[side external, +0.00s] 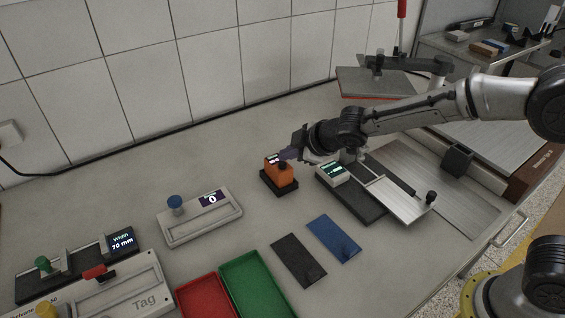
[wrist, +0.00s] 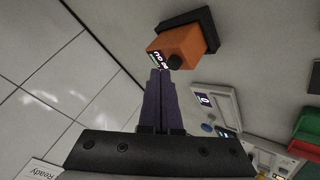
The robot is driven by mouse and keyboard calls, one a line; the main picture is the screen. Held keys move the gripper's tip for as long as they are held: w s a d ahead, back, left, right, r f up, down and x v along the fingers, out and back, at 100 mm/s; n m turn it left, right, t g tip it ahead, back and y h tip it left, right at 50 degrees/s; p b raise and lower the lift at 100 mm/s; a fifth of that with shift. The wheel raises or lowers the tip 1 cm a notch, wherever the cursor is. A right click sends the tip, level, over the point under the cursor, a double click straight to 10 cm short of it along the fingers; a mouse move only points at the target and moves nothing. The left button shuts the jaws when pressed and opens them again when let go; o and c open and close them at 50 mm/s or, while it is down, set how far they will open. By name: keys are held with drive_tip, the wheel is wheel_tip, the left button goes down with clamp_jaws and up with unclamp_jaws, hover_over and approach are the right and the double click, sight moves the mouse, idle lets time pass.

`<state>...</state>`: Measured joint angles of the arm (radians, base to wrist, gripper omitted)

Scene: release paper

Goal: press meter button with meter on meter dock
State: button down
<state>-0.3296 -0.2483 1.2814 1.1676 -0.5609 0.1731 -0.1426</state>
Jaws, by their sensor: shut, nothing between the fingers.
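The orange meter (side external: 278,169) sits on its black dock (side external: 279,186) near the middle of the table. A small screen and a dark round button (side external: 284,166) are on its top. In the wrist view the meter (wrist: 181,46) and its dark button (wrist: 174,62) are just beyond my fingertips, with the black dock (wrist: 212,28) behind. My gripper (side external: 285,155) is at the meter's top, close to the button. In the wrist view its purple fingers (wrist: 160,72) are together and empty, their tips beside the button. I cannot tell whether they touch it.
A white-topped device (side external: 332,173) on a dark base stands right of the meter. A grey box with a blue knob (side external: 200,219) is to the left. Blue (side external: 333,238) and black (side external: 298,260) plates and a green tray (side external: 256,285) lie in front.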

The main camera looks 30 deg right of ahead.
sight(287, 169)
drive_tip(key=shift+r, duration=0.25)
drive_tip(key=shift+r, duration=2.55)
